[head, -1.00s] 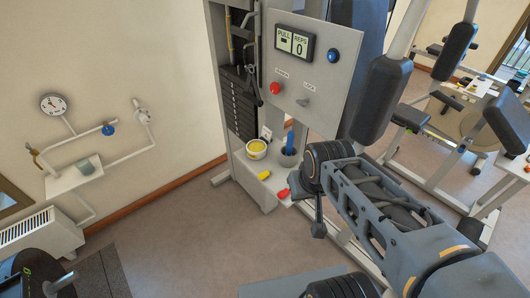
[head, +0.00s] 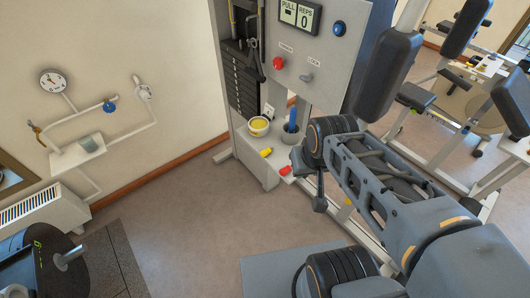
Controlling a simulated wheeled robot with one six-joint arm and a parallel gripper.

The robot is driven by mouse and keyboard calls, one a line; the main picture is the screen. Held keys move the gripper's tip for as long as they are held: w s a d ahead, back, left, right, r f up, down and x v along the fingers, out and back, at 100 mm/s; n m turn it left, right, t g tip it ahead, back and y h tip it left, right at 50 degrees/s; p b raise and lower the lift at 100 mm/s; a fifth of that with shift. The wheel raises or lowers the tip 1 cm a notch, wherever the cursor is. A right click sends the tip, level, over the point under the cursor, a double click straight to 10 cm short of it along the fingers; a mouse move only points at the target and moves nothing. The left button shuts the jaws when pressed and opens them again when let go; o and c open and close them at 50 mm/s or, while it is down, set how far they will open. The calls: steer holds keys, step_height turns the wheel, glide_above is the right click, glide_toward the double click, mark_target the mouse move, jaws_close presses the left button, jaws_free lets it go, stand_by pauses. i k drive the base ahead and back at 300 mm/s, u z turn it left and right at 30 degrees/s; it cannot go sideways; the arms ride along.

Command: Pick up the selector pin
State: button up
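Two small handled pieces that could be pins lie on the grey ledge (head: 250,170) at the foot of the machine: a yellow one (head: 266,152) and a red one (head: 285,170). I cannot tell which is the selector pin. The dark weight stack (head: 243,95) stands behind the ledge. My arm reaches in from the lower right and its round joint overlaps the ledge's right side. I make out no gripper fingers, and nothing shows held. A dark bar with a knob hangs below that joint; I cannot tell what it belongs to.
A white bowl with yellow contents (head: 259,126) and a dark cup with a blue item (head: 290,130) stand on the ledge. A panel (head: 310,60) with a red button and a lever rises above. Wall pipes are at left. The floor (head: 190,225) in front is clear.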

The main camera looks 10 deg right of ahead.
mark_target(264, 152)
steer(key=k, duration=0.5)
steer(key=u, duration=1.5)
steer(key=i, duration=1.25)
steer(key=z, duration=1.95)
